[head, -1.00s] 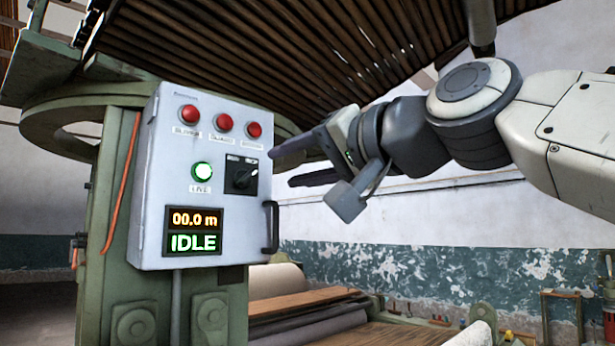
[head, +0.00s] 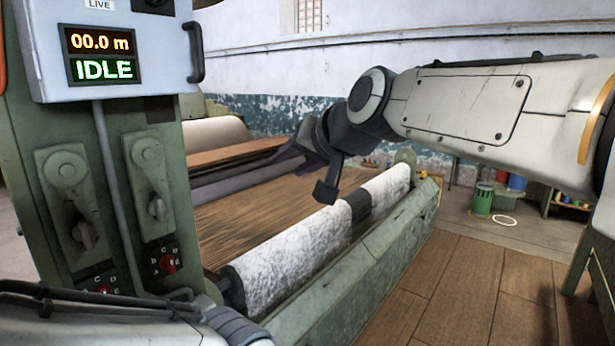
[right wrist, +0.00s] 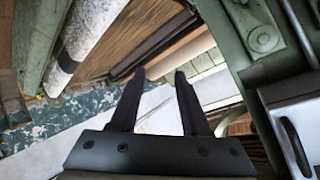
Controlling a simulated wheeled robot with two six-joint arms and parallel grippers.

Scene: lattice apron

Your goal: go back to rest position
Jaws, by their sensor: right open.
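My right gripper (head: 288,158) hangs in the air above the machine bed, in the middle of the head view. Its fingers point left and it holds nothing. In the right wrist view its two dark fingers (right wrist: 159,76) stand apart with nothing between them. My right arm comes in from the right edge. A pale part of my own body shows at the bottom left of the head view. My left gripper is not in view.
A grey control box (head: 160,62) reading 00.0 m and IDLE hangs on a green post (head: 128,215) with levers and red selector knobs. A white fuzzy roller (head: 290,262) lies below my right arm. Wooden floor (head: 480,290) is clear at right.

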